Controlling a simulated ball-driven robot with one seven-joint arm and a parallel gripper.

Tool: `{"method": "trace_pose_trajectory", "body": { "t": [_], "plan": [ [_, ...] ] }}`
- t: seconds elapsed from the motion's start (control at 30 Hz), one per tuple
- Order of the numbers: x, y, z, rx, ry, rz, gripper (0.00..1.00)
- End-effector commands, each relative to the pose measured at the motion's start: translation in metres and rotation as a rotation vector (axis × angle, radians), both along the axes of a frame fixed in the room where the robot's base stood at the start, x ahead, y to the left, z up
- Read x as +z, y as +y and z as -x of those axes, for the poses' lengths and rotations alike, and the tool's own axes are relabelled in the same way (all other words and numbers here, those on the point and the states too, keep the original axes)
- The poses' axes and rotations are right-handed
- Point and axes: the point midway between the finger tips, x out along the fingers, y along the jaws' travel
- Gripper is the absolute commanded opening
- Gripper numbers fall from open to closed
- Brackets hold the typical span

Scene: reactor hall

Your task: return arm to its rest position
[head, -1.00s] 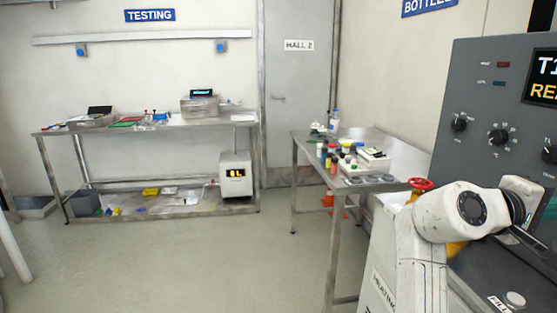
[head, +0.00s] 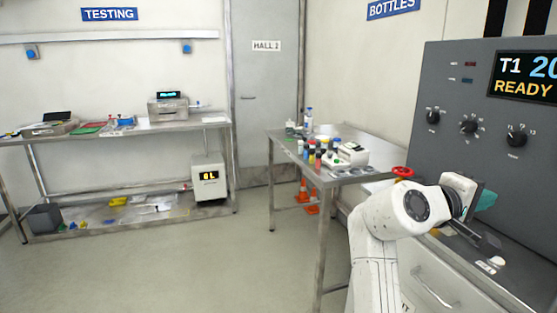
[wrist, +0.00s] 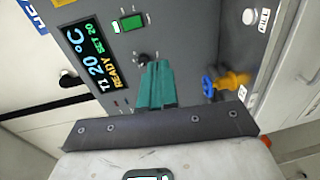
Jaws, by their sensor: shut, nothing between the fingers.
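My white arm stands at the lower right of the head view, bent at its elbow over the grey bench top. My gripper (head: 487,200) shows there as a teal piece at the arm's end, partly hidden behind the wrist. In the wrist view my gripper (wrist: 157,66) has its teal fingers together, with nothing between them. They point toward the grey control panel (wrist: 190,45), and the gap to it cannot be told.
The control panel (head: 440,90) with knobs and a "T1 READY" display stands close at right. A red valve handle (head: 403,171) is beside my arm. A steel table (head: 345,174) with bottles stands ahead. Floor (head: 180,265) at left is clear.

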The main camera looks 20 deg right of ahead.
Motion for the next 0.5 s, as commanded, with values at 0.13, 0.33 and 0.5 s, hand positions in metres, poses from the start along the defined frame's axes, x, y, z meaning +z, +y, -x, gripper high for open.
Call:
{"method": "trace_pose_trajectory", "body": {
  "t": [0.13,0.33,0.5],
  "plan": [
    [-0.02,0.0,0.003,0.024,-0.02,-0.037,0.0],
    [-0.059,0.001,0.008,0.067,-0.056,-0.115,0.0],
    [-0.105,0.007,0.017,0.116,-0.093,-0.219,0.0]
  ]
}}
